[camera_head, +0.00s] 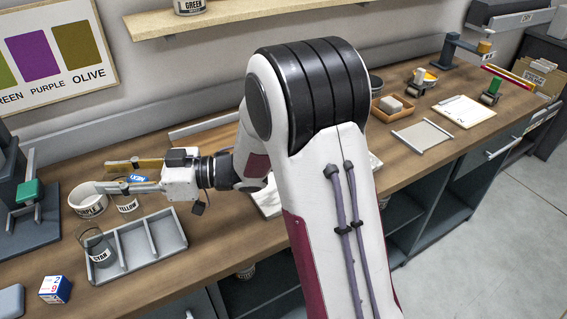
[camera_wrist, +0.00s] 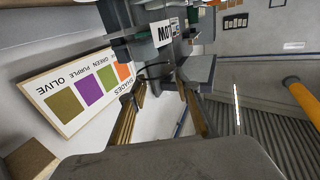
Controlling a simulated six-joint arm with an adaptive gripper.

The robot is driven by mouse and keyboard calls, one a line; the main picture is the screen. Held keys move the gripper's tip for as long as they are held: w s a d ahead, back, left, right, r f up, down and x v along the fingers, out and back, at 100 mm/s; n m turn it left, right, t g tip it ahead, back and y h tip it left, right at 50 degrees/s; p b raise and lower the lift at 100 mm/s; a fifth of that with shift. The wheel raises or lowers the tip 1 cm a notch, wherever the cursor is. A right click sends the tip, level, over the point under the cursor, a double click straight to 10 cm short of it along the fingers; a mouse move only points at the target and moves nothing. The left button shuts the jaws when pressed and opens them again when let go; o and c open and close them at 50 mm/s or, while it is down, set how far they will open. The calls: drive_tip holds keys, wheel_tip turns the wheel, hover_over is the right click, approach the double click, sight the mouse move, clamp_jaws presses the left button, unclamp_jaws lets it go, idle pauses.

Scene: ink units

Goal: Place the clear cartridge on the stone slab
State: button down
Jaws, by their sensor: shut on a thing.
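A pale slab (camera_head: 267,204), which looks like the stone slab, lies on the counter mostly hidden behind my arm. It is to the right of my gripper, and the cartridge is apart from it.
A grey divided tray (camera_head: 150,243) holds a jar (camera_head: 97,249). A lettered cube (camera_head: 55,289) lies in front. A press-like stand (camera_head: 28,195) is at the left.

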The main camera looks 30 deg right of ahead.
drive_tip(key=w+d+m+t+h, duration=0.2)
drive_tip(key=w+d+m+t, duration=0.15)
drive_tip(key=d, duration=0.95)
drive_tip(key=s+d+m+t+h, duration=0.2)
drive_tip(key=s+d+h, duration=0.1)
drive_tip(key=d, duration=1.2)
drive_tip(key=s+d+r+m+t+h, duration=0.1)
drive_tip(key=s+d+m+t+h, duration=0.2)
drive_tip(key=d, duration=1.3)
drive_tip(key=shift+s+d+r+h, duration=0.2)
drive_tip(key=shift+s+h, duration=0.4)
drive_tip(key=shift+h, duration=0.2)
drive_tip(key=shift+f+t, duration=0.1)
drive_tip(key=shift+t, duration=0.15)
wheel_tip(320, 180, down, 6)
drive_tip(key=shift+f, duration=0.1)
drive_tip(key=shift+f, duration=1.85)
drive_tip(key=shift+f, duration=0.1)
